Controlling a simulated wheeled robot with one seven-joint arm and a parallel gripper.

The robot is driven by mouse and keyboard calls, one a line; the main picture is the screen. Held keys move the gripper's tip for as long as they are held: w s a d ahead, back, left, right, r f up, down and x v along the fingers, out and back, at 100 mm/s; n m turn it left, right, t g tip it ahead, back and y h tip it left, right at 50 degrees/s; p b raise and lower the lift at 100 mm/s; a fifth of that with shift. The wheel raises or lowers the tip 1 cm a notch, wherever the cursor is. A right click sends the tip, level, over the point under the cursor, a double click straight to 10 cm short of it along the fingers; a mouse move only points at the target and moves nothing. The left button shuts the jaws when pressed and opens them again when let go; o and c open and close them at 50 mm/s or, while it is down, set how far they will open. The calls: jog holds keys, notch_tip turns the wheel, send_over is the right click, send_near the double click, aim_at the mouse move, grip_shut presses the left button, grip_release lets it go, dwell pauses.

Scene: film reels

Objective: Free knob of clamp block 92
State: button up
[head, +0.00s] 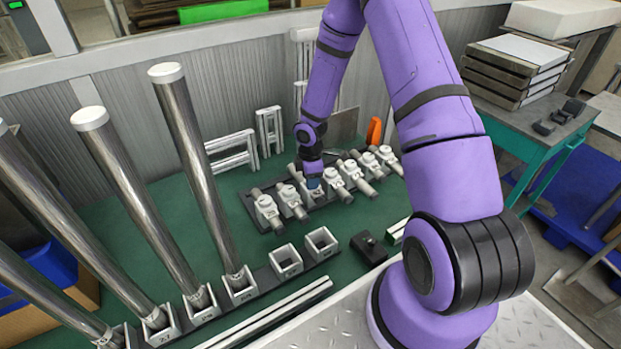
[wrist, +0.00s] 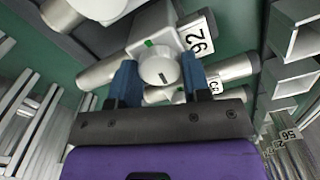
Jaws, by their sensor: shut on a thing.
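Clamp block 92 (wrist: 150,32) is a pale block in the wrist view, with a label reading 92 (wrist: 198,37) on its side and a small green mark on top. Its round white knob (wrist: 160,72) has a short dark slot and a green mark near it. My gripper (wrist: 159,82) has its two blue fingers on either side of the knob and is shut on it. In the head view my gripper (head: 313,181) points down into the middle of the row of clamp blocks and hides most of the block below it.
Other pale clamp blocks stand close on both sides, such as the left-end block (head: 266,211) and right-end block (head: 389,157). Tall metal tubes (head: 190,165) lean in numbered sockets at left. Empty square sockets (head: 286,262) and a black block (head: 369,247) are nearer me on the green table.

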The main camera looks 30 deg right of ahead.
jog(key=shift+n, duration=0.6)
jog(key=o, duration=0.9)
jog(key=shift+r, duration=0.1)
notch_tip(320, 180, up, 11)
jog(key=shift+f, duration=0.2)
